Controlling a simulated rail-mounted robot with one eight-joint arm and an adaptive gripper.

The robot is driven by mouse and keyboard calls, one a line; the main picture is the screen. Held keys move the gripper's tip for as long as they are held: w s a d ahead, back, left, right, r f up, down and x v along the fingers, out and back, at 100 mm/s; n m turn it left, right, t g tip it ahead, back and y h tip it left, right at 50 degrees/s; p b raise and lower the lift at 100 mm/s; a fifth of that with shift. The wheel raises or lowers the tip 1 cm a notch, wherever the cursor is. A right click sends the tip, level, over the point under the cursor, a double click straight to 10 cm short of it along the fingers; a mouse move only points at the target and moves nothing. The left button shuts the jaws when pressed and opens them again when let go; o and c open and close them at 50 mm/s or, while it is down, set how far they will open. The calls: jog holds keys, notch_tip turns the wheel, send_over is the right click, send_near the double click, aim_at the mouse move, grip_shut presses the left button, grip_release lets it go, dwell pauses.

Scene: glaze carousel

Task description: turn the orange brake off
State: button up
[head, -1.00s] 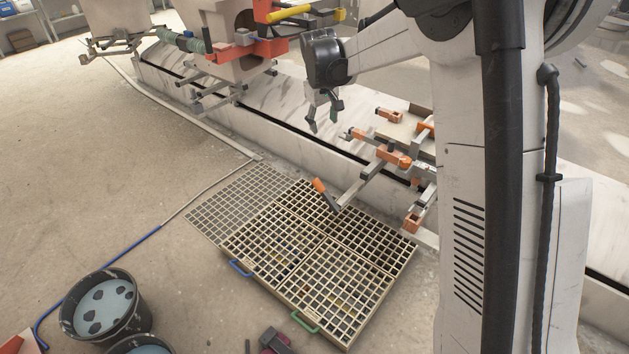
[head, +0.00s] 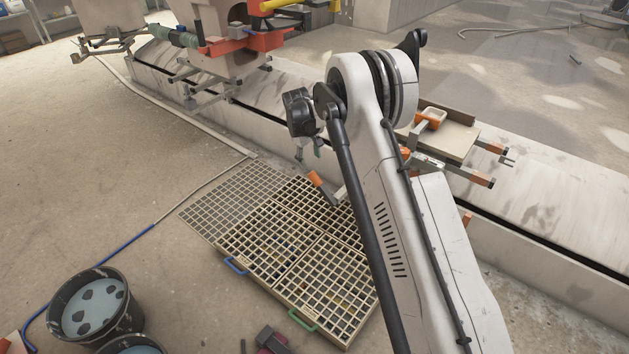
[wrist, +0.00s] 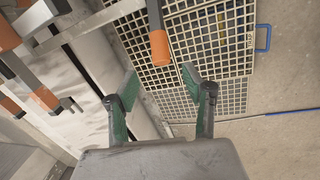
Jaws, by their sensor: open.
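The orange brake is a lever with a short orange grip (head: 314,179) on a grey bar, tilted above the floor grating in the head view. In the wrist view the orange grip (wrist: 160,48) hangs from the top, beyond the fingertips and roughly in line with the gap. My gripper (wrist: 160,82) is open and empty, its two green-padded fingers spread. In the head view my gripper (head: 308,157) is just above and left of the orange grip; contact does not show. The far end of the brake bar is hidden behind my arm.
Slatted grates (head: 285,250) lie on the floor below the brake. A long pale rail base (head: 560,210) runs behind it. A carriage with orange-tipped arms (head: 484,180) stands right, partly behind my arm. A bucket (head: 95,305) stands front left. The floor at left is open.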

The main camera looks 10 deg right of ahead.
aim_at(313, 174)
jog(key=b+x, duration=0.3)
jog(key=x, duration=0.8)
jog(key=shift+f+b, duration=0.3)
jog(key=shift+f, duration=0.05)
grip_shut()
